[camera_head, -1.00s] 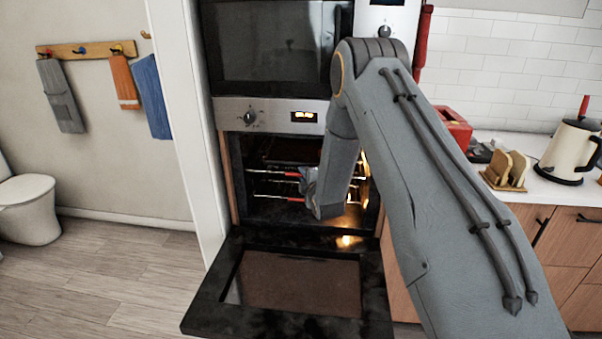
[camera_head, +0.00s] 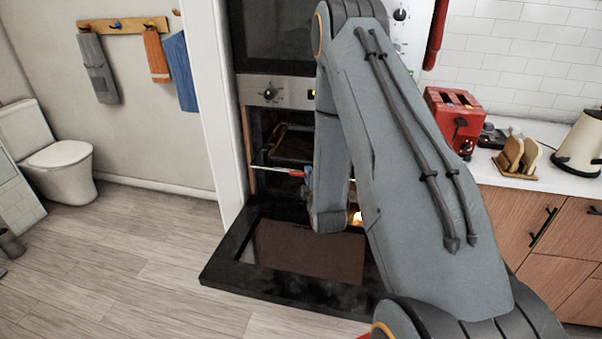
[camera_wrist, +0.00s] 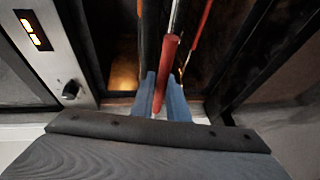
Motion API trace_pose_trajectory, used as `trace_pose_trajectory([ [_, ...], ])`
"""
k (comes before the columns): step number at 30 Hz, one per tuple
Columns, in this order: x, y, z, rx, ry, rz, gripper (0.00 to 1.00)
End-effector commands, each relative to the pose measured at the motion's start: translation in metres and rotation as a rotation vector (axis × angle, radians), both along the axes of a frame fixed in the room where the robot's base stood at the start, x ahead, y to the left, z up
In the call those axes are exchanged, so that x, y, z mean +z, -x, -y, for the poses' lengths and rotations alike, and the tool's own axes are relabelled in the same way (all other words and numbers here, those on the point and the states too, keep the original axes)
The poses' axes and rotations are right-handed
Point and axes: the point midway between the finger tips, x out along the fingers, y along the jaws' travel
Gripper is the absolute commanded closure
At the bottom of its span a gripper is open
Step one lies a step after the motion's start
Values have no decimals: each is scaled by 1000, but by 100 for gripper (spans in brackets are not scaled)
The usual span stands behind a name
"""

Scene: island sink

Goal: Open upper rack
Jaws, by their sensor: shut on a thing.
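The oven (camera_head: 252,130) stands with its door (camera_head: 310,255) folded down flat in front. The upper rack (camera_head: 270,169) is a metal rack with a red grip along its front bar. Its front bar shows at the oven mouth and seems to stand out from the cavity. My gripper (camera_wrist: 162,95) is shut on the red grip (camera_wrist: 166,62) of this rack, with a finger on each side. In the head view my gripper (camera_head: 307,186) is mostly hidden by my arm. A second red bar (camera_wrist: 202,22), the lower rack's, shows beyond it in the wrist view.
A control panel with a knob (camera_head: 270,94) is above the cavity. A counter to the right holds a red toaster (camera_head: 455,118), a bread holder (camera_head: 517,157) and a kettle (camera_head: 580,145). The floor at left is clear up to the toilet (camera_head: 65,170).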

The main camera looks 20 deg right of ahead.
Motion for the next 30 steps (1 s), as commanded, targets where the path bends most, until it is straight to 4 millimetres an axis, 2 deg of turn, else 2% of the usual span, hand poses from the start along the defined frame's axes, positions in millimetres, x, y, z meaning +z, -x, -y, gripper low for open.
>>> trace_pose_trajectory([
  [1, -6, 4, 0, -2, -4, -16, 100],
  [9, -7, 5, 0, -3, -5, -16, 100],
  [10, -7, 5, 0, -3, -5, -16, 84],
  [12, -6, 4, 0, -3, -4, -16, 72],
  [13, -6, 4, 0, -3, -4, -15, 70],
  [23, -3, 5, -2, 0, -2, -8, 70],
  [26, -1, 14, -4, 0, -2, -7, 70],
  [30, 2, 36, -9, -1, -3, -9, 70],
])
